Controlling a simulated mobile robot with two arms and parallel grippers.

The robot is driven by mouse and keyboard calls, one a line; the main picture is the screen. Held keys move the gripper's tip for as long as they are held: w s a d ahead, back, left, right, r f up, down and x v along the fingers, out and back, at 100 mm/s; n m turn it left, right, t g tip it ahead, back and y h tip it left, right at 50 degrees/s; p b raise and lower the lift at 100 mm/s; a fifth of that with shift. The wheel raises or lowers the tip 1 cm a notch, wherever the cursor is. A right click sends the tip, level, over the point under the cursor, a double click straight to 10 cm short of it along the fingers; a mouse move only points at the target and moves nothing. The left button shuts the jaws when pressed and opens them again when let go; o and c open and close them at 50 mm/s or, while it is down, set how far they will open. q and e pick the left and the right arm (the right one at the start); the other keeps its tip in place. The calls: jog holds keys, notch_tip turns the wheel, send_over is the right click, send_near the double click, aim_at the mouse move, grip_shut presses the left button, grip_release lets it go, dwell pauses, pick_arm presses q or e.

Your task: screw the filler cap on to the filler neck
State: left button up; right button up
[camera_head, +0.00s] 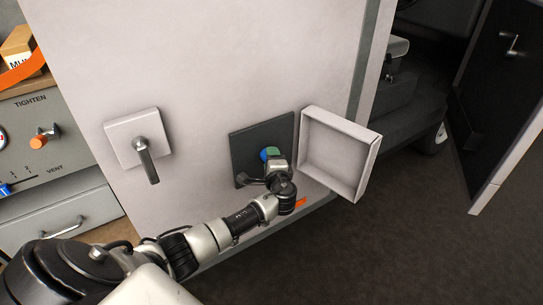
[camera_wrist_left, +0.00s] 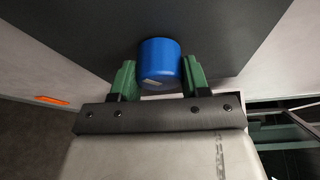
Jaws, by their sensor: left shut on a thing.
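The blue filler cap (camera_wrist_left: 160,64) sits between the two green fingers of my left gripper (camera_wrist_left: 159,80) in the left wrist view, with a finger against each side. In the head view the cap (camera_head: 265,154) shows as a small blue patch beside my left gripper (camera_head: 272,157), in front of the dark square recess plate (camera_head: 247,139). The filler neck is hidden behind the cap and gripper, so I cannot tell how the cap sits on it. My right gripper is not in view.
An open white flap (camera_head: 340,152) stands out just right of the recess. A square plate with a lever handle (camera_head: 146,155) is on the panel to the left. A grey control panel (camera_head: 45,130) is at far left. Dark floor (camera_head: 420,240) is clear at right.

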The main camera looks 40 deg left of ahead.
pick_arm(q)
jog(key=shift+r+m+g+p, duration=0.15)
jog(key=shift+m+g+p, duration=0.45)
jog(key=shift+m+p, duration=1.2)
jog(key=shift+n+h+p, duration=0.3)
jog(key=shift+p, duration=0.35)
jog(key=shift+p, duration=0.4)
jog(key=shift+m+g+p, duration=0.4)
jog(key=shift+m+p, duration=0.1)
jog(key=shift+p, duration=0.05)
jog(key=m+g+p, duration=0.1)
jog(key=m+p, duration=0.1)
jog(key=p, duration=0.1)
jog(key=shift+m+g, duration=0.4)
jog(key=shift+m, duration=0.1)
